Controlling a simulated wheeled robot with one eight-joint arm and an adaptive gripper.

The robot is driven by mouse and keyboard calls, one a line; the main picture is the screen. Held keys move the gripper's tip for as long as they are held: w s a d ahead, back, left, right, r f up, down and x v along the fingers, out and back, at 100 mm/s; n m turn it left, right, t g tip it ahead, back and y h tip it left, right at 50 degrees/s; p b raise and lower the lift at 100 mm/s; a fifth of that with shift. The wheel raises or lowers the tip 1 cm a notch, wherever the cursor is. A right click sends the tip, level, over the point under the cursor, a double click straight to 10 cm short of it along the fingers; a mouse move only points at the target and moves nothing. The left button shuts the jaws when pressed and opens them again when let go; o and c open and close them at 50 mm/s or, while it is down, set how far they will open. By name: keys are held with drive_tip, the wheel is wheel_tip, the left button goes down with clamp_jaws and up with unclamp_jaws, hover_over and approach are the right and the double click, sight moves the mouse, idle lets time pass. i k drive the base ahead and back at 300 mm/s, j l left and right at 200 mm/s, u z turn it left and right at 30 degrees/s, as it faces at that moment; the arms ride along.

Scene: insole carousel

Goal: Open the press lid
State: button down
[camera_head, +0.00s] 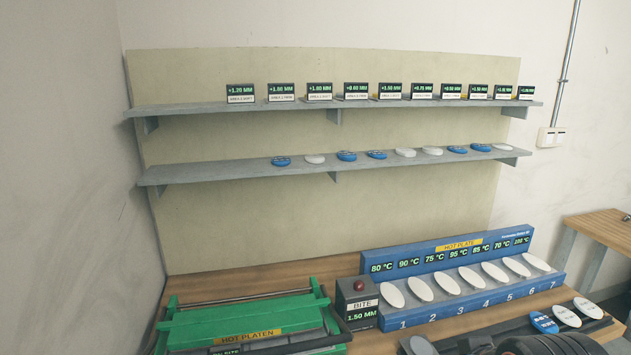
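The green press (235,318) stands on the wooden table at the lower left, partly cut off by the bottom edge. Its green lid appears low and roughly flat, with a yellow HOT PLATEN label (247,337) near the front. A dark bar runs along its back, and a dark curved arm shows at its right side. I cannot tell for sure whether the lid is fully shut. My gripper's fingers cannot be made out in this view.
A dark BITE box (358,318) with a red button, reading 1.50 MM, stands close to the press's right. A blue hot plate rack (400,318) holds several white insoles. Blue and white pieces lie at the right. Two wall shelves (205,170) hang behind.

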sight(203, 327)
drive_tip(key=j+u, duration=0.15)
drive_tip(key=u, duration=0.35)
drive_tip(key=k+j+u, duration=0.1)
drive_tip(key=u, duration=0.35)
drive_tip(key=i+l+z, duration=0.15)
drive_tip(key=z, duration=0.3)
